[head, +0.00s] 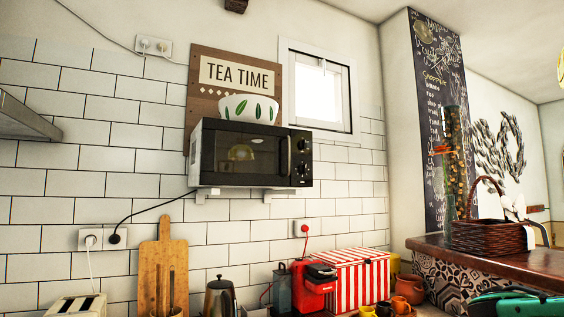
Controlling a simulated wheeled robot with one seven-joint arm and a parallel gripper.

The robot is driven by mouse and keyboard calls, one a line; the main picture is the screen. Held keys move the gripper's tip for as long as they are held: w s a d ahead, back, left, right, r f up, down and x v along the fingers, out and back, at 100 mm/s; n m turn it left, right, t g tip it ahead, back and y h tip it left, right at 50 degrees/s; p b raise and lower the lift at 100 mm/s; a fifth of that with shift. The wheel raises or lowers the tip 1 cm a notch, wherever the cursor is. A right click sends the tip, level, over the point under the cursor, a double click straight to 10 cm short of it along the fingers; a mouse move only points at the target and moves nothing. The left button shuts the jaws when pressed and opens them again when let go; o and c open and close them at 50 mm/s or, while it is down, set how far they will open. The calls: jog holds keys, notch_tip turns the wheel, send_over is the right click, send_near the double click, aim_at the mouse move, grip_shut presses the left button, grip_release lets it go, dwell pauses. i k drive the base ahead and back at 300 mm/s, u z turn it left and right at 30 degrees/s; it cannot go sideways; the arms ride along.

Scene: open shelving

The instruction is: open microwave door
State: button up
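The microwave (207,176) sits on a wall shelf with white brackets (201,198), against the white tiled wall. Its dark glass door (225,155) looks shut and reflects a lamp. A vertical dark handle (285,157) runs along the door's right side. The control panel (302,160) with round knobs is to the right of the handle.
A white bowl with green leaves (240,107) stands on top of the microwave. Below are a wooden cutting board (162,255), a metal kettle (220,297), a red appliance (310,290) and a striped box (350,275). A wicker basket (488,238) stands right. The space before the door looks clear.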

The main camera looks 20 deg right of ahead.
aim_at(233, 153)
jog(key=i, duration=0.95)
jog(key=z, duration=0.35)
